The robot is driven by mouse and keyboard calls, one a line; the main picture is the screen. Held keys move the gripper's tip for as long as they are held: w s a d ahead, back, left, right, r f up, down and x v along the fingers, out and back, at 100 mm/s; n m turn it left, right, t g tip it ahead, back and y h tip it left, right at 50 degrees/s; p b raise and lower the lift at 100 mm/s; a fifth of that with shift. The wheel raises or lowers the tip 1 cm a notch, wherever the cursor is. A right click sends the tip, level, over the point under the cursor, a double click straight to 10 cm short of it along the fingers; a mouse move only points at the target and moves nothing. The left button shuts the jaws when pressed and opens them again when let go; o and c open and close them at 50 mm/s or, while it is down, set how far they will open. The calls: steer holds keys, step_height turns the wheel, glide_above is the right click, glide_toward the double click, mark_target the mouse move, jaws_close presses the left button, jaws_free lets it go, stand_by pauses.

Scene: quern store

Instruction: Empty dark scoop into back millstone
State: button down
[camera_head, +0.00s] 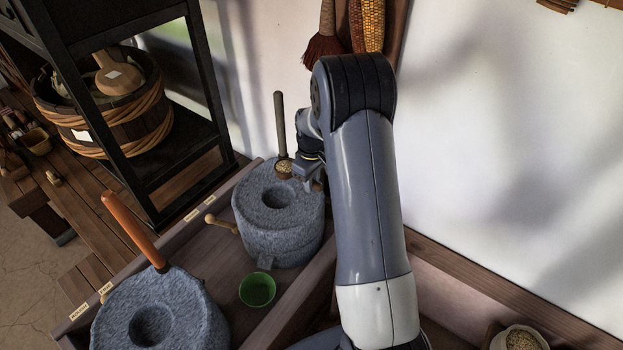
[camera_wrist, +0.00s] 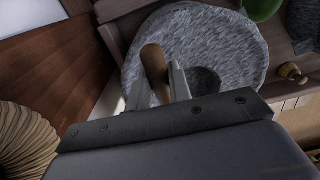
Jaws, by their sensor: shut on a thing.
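My gripper (camera_head: 294,172) is beside the scoop's bowl, partly hidden by my arm. In the wrist view, the fingers (camera_wrist: 157,88) are shut on a brown part of the scoop (camera_wrist: 153,62). The millstone (camera_wrist: 215,35) and its dark hollow lie beyond and to the right of the fingers. The scoop's bowl and grain cannot be made out there.
A front millstone (camera_head: 190,300) with an orange handle (camera_head: 135,230) stands at lower left. A green bowl (camera_head: 257,290) sits between the stones. A black shelf frame (camera_head: 205,80) stands left; a white wall is right.

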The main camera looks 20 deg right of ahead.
steer(key=shift+f+b, duration=1.4)
steer(key=shift+f, duration=1.1)
steer(key=shift+f+b, duration=0.15)
steer(key=shift+b, duration=0.15)
steer(key=shift+a+t+h+b, duration=0.1)
steer(key=shift+t+h+b, duration=0.4)
steer(key=shift+h+b, duration=0.5)
steer(key=shift+b, duration=0.5)
